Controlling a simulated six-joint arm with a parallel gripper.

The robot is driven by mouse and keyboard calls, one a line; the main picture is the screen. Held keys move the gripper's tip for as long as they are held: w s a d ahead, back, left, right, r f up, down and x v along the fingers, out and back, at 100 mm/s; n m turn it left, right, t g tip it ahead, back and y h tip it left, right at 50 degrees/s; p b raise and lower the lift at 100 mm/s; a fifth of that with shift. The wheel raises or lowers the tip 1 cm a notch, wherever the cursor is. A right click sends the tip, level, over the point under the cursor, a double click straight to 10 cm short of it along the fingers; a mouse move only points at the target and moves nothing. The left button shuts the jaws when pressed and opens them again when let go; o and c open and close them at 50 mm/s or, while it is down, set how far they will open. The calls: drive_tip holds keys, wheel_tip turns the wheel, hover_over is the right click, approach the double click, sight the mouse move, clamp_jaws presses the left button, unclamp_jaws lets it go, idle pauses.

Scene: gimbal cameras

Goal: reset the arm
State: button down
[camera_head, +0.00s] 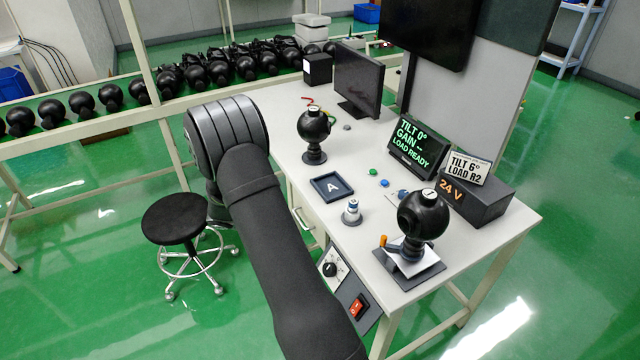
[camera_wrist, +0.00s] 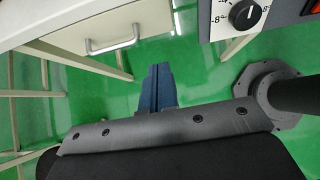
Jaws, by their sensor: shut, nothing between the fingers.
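My gripper (camera_wrist: 157,85) shows in the wrist view as two blue fingers pressed together, with nothing between them. It hangs over the green floor, in front of the white table's drawer and apart from it. In the head view my dark arm reaches from the bottom edge up to a bend left of the table (camera_head: 284,111). The gripper itself is hidden there behind the arm.
The drawer handle (camera_wrist: 112,40) and a dial panel (camera_wrist: 238,18) lie near the gripper. A black stool (camera_head: 174,218) stands left of my arm. On the table are two black gimbal cameras, a tray marked A (camera_head: 332,187), a screen (camera_head: 420,142) and a 24 V box (camera_head: 478,203).

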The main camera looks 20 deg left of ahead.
drive_tip(key=shift+d+f, duration=0.1)
approach(321, 235)
wheel_tip(321, 235, down, 3)
drive_tip(key=shift+w+d+f, duration=0.35)
drive_tip(key=shift+w+d, duration=0.2)
drive_tip(key=shift+w+d+f, duration=0.3)
drive_tip(key=shift+w+d, duration=0.7)
